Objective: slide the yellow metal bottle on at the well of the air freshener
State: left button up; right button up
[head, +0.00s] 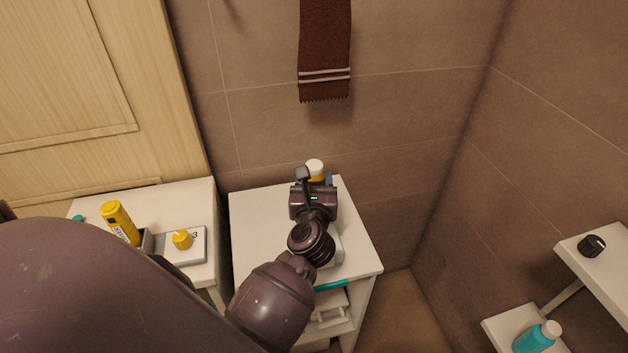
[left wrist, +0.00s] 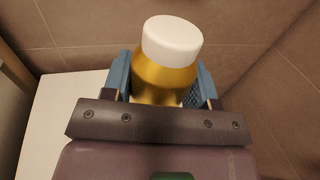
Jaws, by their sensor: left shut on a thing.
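The yellow metal bottle (left wrist: 165,80) has a white cap and stands between the blue finger pads of my left gripper in the left wrist view. My left gripper (head: 316,182) is shut on it, above the back of the right white cabinet. In the head view the bottle (head: 315,168) shows only its cap and a little of its yellow body behind the gripper. A pale object (head: 338,246) beside my arm on this cabinet is mostly hidden; I cannot tell whether it is the air freshener. No well is visible. My right gripper is not in view.
The right cabinet's top (head: 255,225) is bare at left. The left cabinet (head: 190,200) holds a yellow can (head: 120,222) and a white plate with a yellow knob (head: 182,240). Shelves at right hold a teal bottle (head: 537,338) and a black knob (head: 593,246). A brown towel (head: 325,45) hangs behind.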

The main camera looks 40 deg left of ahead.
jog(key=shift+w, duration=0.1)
pick_arm(q)
jog(key=shift+f, duration=0.2)
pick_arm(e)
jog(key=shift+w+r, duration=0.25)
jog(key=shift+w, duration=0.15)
pick_arm(q)
jog(key=shift+f, duration=0.1)
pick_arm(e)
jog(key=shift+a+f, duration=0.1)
pick_arm(q)
jog(key=shift+f+b, duration=0.15)
jog(key=shift+b, duration=0.15)
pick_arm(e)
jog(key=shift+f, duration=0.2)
pick_arm(q)
jog(key=shift+f+b, duration=0.3)
jog(key=shift+f, duration=0.3)
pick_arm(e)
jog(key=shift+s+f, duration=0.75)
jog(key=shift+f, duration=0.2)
pick_arm(q)
jog(key=shift+f+b, duration=0.45)
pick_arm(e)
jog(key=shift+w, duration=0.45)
